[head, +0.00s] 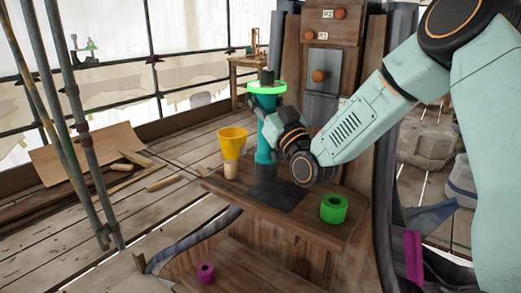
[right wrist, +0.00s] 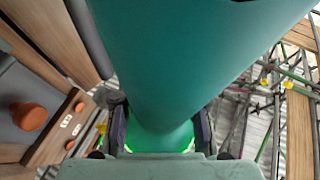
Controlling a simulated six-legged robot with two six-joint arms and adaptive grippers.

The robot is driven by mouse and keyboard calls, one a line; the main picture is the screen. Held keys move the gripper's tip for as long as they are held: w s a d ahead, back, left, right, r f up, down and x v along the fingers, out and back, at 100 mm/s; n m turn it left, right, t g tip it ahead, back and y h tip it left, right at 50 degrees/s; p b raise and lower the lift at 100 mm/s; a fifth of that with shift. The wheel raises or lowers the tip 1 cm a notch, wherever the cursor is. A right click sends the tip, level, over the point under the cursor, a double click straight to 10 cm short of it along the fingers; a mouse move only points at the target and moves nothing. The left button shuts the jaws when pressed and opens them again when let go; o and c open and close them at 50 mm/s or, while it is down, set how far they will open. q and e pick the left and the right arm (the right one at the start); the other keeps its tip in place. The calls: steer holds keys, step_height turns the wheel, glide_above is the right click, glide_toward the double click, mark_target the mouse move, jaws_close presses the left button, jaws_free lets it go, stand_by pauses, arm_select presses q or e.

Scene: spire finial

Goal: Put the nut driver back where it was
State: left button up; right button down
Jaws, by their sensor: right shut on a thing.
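The nut driver appears to be the tall teal cylindrical tool (head: 265,150), upright above a dark square patch (head: 276,195) on the wooden bench. A bright green ring (head: 267,87) with a dark knob sits at its top. I cannot tell whether its lower end touches the patch. My right gripper (head: 277,130) comes from the right and is shut on the upper part of the tool. In the right wrist view the teal body (right wrist: 190,60) fills the middle, with the fingers (right wrist: 160,140) on both sides of it. My left gripper is not in view.
A green hollow cylinder (head: 334,208) stands on the bench's right side. A yellow bucket (head: 232,142) and a small tan cylinder (head: 231,169) are left of the tool. A magenta ring (head: 205,272) lies lower in front. A wooden panel with orange knobs (head: 319,75) rises behind.

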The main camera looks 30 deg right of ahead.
mark_target(260, 124)
step_height(260, 124, down, 6)
steer(key=shift+f+b, duration=0.1)
steer(key=shift+b, duration=0.85)
steer(key=shift+w+d+f, duration=0.1)
steer(key=shift+w+f, duration=0.05)
steer(key=shift+f, duration=0.05)
steer(key=c, duration=1.5)
jaws_free()
steer(key=shift+f, duration=0.25)
steer(key=shift+c, duration=0.2)
steer(key=o, duration=0.7)
